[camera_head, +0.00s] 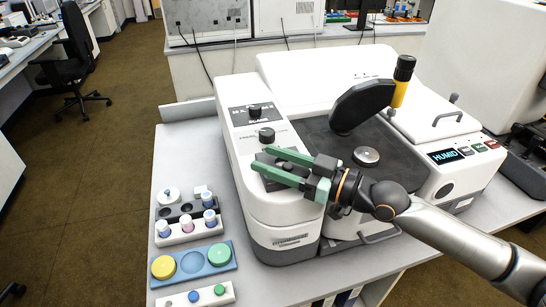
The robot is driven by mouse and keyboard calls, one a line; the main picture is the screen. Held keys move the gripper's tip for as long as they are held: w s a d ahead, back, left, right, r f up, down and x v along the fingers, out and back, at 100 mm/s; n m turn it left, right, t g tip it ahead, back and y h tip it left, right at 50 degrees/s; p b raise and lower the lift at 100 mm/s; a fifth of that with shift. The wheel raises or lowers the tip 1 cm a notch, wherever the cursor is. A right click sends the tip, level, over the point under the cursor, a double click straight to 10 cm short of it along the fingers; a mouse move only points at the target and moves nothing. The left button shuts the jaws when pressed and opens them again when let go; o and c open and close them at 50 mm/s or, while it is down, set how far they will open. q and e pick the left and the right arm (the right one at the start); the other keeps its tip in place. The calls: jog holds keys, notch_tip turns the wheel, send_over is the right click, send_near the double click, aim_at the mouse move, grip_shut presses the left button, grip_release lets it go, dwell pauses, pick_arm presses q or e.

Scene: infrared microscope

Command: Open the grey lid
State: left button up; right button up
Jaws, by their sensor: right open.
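A small dark grey lid (271,184) lies on top of the white left-hand module of the microscope, near its front end. It looks shut, and my right gripper hides much of it. My right gripper (263,158) comes in from the lower right, with two green fingers spread apart over the lid. A dark knob (287,166) on the lid shows between the fingers. I cannot tell whether the fingers touch it. My left gripper is not in view.
Two black knobs (266,135) stand behind the lid on the same module. A black arm with a yellow-collared eyepiece (400,92) rises on the right. Vial racks and a blue tray (193,276) with round pots stand at the left. Bare table lies behind them.

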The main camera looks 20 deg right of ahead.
jog(key=shift+c, duration=0.3)
grip_shut()
dwell(1.1)
